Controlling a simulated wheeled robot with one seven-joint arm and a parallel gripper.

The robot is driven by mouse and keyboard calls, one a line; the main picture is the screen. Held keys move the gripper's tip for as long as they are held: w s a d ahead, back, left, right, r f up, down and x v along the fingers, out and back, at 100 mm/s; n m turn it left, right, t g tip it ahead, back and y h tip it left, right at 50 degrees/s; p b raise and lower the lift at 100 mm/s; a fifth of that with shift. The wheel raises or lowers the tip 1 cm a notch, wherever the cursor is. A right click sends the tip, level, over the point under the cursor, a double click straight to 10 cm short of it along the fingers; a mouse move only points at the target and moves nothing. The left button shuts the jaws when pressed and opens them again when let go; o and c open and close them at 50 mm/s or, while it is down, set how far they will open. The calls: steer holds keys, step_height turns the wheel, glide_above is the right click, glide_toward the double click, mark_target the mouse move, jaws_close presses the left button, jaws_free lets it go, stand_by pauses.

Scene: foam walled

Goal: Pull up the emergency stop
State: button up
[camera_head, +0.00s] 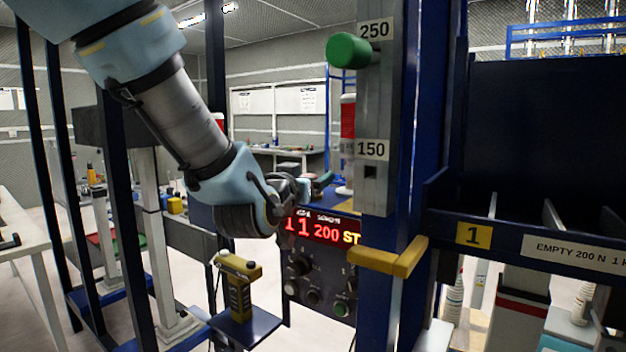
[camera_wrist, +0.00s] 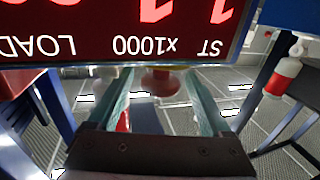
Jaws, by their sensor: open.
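A dull red round knob (camera_wrist: 160,80), with a bit of yellow behind it, shows between my fingers in the wrist view; it looks like the emergency stop. My gripper (camera_wrist: 158,100) is open, with one finger on each side of the knob; I cannot tell whether either finger touches it. In the head view my gripper (camera_head: 308,187) is at the top of the control panel (camera_head: 318,275), just above its red display (camera_head: 325,231). The emergency stop is not clearly visible there. The display (camera_wrist: 120,25) appears upside down in the wrist view.
A steel column with a green knob (camera_head: 348,50) stands right of my arm. A yellow handle (camera_head: 388,260) sticks out below it. A yellow pendant (camera_head: 238,282) stands on a small blue shelf (camera_head: 248,326). A blue rack (camera_head: 525,240) fills the right side.

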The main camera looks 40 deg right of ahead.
steer(key=b+v, duration=0.2)
steer(key=v, duration=0.6)
steer(key=shift+a, duration=0.1)
stand_by(0.3)
